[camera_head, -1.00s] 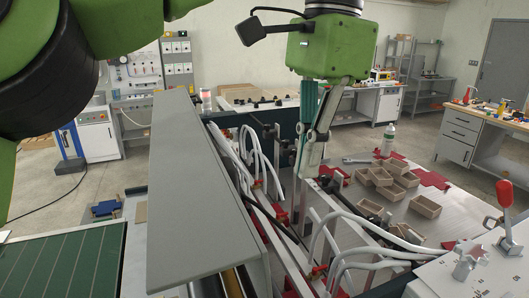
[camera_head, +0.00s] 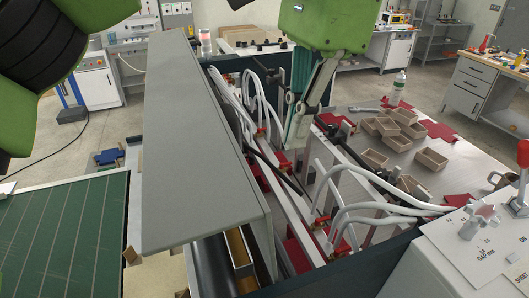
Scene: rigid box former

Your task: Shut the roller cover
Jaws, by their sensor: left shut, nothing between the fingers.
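The roller cover (camera_head: 195,150) is a long grey sheet-metal hood running from the near middle to the back. It stands raised and tilted at its near end, where a dark roller (camera_head: 214,266) and a brass-coloured strip show beneath it. My left gripper (camera_head: 296,138) hangs down to the right of the cover, above the machine's bars and white hoses. Its fingers are shut and empty, and it looks apart from the cover. Its fingertips are partly lost among the machine parts. My right gripper is not in view.
White hoses (camera_head: 345,190) and red clamps crowd the area right of the cover. Several small cardboard boxes (camera_head: 388,125) lie on the table behind. A control panel with a red-knobbed lever (camera_head: 523,155) stands at the near right. A green slatted surface (camera_head: 60,235) lies at left.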

